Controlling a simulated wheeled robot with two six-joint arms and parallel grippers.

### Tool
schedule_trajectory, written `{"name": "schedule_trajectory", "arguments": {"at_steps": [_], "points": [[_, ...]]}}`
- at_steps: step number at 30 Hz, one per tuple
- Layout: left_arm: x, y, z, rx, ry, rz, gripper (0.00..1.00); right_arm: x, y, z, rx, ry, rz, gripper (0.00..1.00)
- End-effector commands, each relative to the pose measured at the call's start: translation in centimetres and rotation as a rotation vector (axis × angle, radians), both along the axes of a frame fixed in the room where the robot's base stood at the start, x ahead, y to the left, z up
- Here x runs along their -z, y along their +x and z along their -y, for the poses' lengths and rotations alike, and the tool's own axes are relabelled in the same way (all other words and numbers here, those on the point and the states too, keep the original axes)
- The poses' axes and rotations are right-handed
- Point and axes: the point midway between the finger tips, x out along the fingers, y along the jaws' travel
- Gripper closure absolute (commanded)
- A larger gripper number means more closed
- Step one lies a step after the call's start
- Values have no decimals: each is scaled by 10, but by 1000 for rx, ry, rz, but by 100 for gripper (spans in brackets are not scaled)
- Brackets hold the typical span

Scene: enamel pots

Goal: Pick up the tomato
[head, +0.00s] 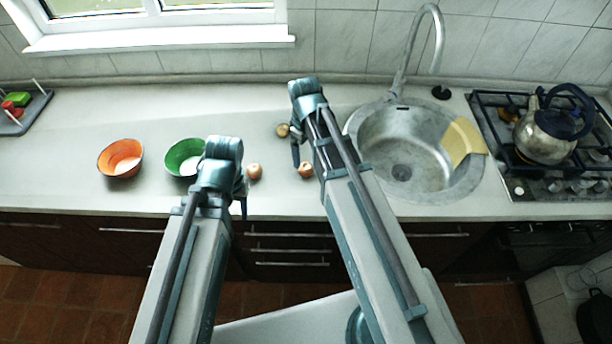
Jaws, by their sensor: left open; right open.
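I cannot clearly make out a tomato. Two small, round, reddish-brown items that look like onions lie on the counter: one (254,172) just right of my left arm's wrist, one (305,170) below my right gripper. A small red item (8,105) sits on the rack at the far left, too small to identify. My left gripper (243,207) is mostly hidden behind its arm, near the counter's front edge. My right gripper (296,154) points down above the counter, mostly hidden. Both are open, with nothing seen in them.
An orange bowl (121,158) and a green bowl (184,157) stand on the counter (70,185) at left; my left arm partly covers the green one. A round sink (375,130) with a tap lies right of my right arm. A kettle (545,135) stands on the stove.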

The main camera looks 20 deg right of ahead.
Motion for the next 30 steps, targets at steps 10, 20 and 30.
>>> {"name": "schedule_trajectory", "arguments": {"at_steps": [10,20,30], "points": [[16,0,0,0,0,0,50,16,0,0,0,0,0,7],[46,0,0,0,0,0,50,46,2,0,0,0,0,7],[68,0,0,0,0,0,50,68,2,1,0,0,0,7]]}}
